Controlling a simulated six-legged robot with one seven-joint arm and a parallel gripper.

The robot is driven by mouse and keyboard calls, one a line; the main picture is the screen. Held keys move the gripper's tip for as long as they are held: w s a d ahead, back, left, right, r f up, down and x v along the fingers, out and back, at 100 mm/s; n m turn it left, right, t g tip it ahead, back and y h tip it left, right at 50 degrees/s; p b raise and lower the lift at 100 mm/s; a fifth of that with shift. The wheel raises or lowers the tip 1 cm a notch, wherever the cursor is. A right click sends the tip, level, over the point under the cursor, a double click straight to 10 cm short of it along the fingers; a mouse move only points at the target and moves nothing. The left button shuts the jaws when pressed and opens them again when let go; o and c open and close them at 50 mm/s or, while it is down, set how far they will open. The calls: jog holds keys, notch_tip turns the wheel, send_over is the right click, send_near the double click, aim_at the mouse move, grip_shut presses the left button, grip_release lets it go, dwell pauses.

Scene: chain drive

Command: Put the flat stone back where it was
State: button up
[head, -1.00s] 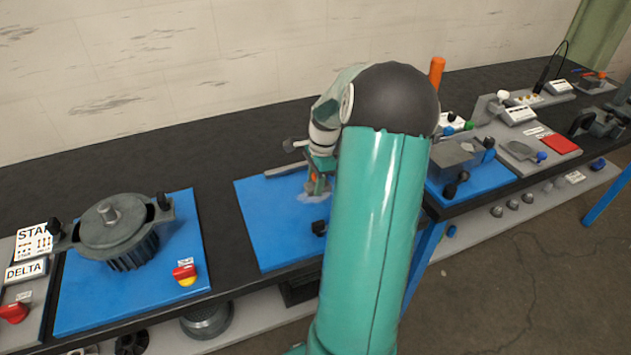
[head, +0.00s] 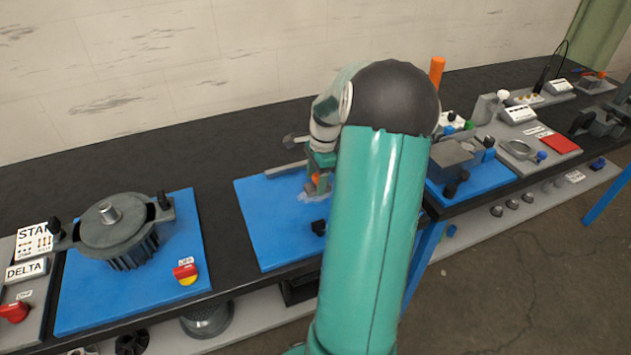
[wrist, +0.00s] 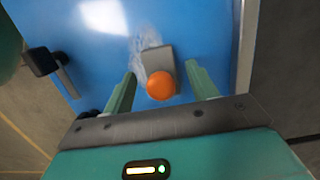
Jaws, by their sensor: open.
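A flat grey piece, which looks like the flat stone (wrist: 156,60), lies on the blue board (wrist: 190,22) with an orange round knob (wrist: 160,86) at its near end. Whitish streaks show on the board around it. My gripper (wrist: 161,88) is open, with one green finger on each side of the knob and a gap on both sides. In the head view, my gripper (head: 319,187) is low over the blue board (head: 262,222), and a bit of orange shows at its fingers. My arm hides the board's right part and most of the stone there.
A dark clamp-like part (head: 319,227) stands on the board's front part. A grey bar (head: 287,169) lies along its back edge. A motor-like housing (head: 125,230) stands on another blue board at left. A grey box-shaped device (head: 455,160) stands to the right.

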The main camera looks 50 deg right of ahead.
jog(key=r, duration=0.3)
jog(key=d+r, duration=0.1)
jog(key=r, duration=0.6)
jog(key=shift+s+d+r, duration=0.2)
jog(key=shift+s+r, duration=0.15)
jog(key=shift+s, duration=0.05)
jog(key=w+a+r+n+h, duration=0.1)
jog(key=a+r+n, duration=0.2)
jog(key=a, duration=0.4)
jog(key=w+a+r+n+h, duration=0.15)
jog(key=a+n, duration=0.25)
jog(key=a, duration=0.4)
jog(key=w+a+r+n, duration=0.1)
jog(key=a+r+n, duration=0.2)
jog(key=a, duration=0.4)
jog(key=s+a+n+t, duration=0.2)
jog(key=s+a+n, duration=0.3)
jog(key=a, duration=0.5)
jog(key=s+a+n+t, duration=0.2)
jog(key=s+a+n, duration=0.3)
jog(key=a+n, duration=0.4)
jog(key=shift+s+a+f+t+y, duration=0.3)
jog(key=shift+a+y, duration=0.15)
jog(key=shift+a, duration=0.35)
jog(key=c, duration=0.5)
jog(key=shift+w, duration=0.1)
